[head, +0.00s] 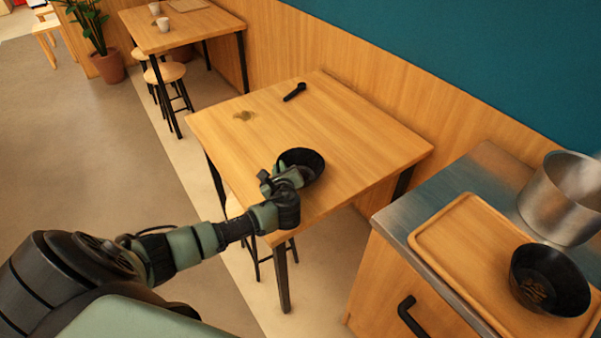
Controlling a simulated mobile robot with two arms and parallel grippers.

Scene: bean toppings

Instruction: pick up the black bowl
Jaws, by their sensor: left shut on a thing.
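A black bowl (306,160) is at the near edge of the wooden table (345,130) in the middle of the head view. My left gripper (280,178) is at the bowl's near left side, shut on it, and hides part of its rim. I cannot tell whether the bowl touches the table top. A second black bowl (553,281) with some brown bits inside stands on the wooden tray (452,245) at the right. My right gripper is not in view.
A black scoop (294,92) and a small brown patch (244,116) lie on the table's far part. A metal pot (560,200) stands by the tray on the counter (400,212). Stools and another table with cups stand at the upper left.

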